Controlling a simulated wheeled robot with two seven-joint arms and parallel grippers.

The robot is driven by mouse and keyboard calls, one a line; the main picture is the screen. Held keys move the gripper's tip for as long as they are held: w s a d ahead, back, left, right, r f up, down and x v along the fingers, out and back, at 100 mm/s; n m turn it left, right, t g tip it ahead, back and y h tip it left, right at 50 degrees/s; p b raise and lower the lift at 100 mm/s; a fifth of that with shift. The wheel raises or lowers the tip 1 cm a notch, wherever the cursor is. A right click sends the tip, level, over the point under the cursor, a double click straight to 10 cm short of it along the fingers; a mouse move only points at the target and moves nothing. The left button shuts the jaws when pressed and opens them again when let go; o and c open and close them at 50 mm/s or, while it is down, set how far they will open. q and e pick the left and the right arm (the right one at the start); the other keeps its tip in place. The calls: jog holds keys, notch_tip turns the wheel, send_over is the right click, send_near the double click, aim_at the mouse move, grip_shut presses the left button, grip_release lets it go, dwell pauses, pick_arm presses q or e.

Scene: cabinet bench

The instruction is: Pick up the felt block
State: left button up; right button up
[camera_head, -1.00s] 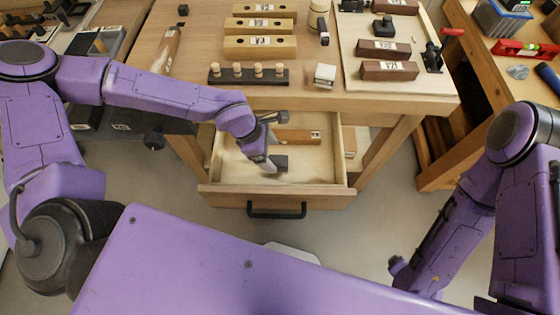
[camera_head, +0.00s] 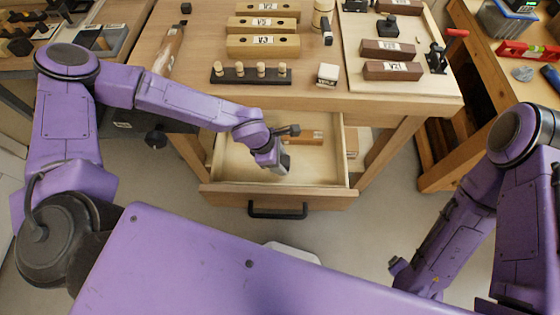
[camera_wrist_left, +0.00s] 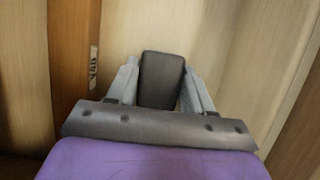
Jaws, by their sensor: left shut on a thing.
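The felt block (camera_wrist_left: 160,80) is a dark grey block, seen in the left wrist view between the two fingers of my left gripper (camera_wrist_left: 160,88). The fingers are shut on it, one on each side. In the head view my left gripper (camera_head: 278,166) reaches down into the open drawer (camera_head: 230,166), and the block is mostly hidden behind it there. I cannot tell whether the block is clear of the drawer floor. My right gripper is not clearly in view; only my right arm shows at the right.
A brown wooden block with a label (camera_head: 303,137) lies at the back of the drawer and also shows in the wrist view (camera_wrist_left: 75,60). The drawer's front (camera_head: 325,200) and side walls surround the gripper. The bench top (camera_head: 200,95) above holds several blocks and a white-topped cube (camera_head: 328,74).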

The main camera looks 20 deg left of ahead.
pick_arm(q)
jog(key=shift+r, duration=0.1)
notch_tip(320, 180, up, 18)
jog(key=p, duration=0.1)
jog(key=shift+o, duration=1)
jog(key=shift+c, duration=0.4)
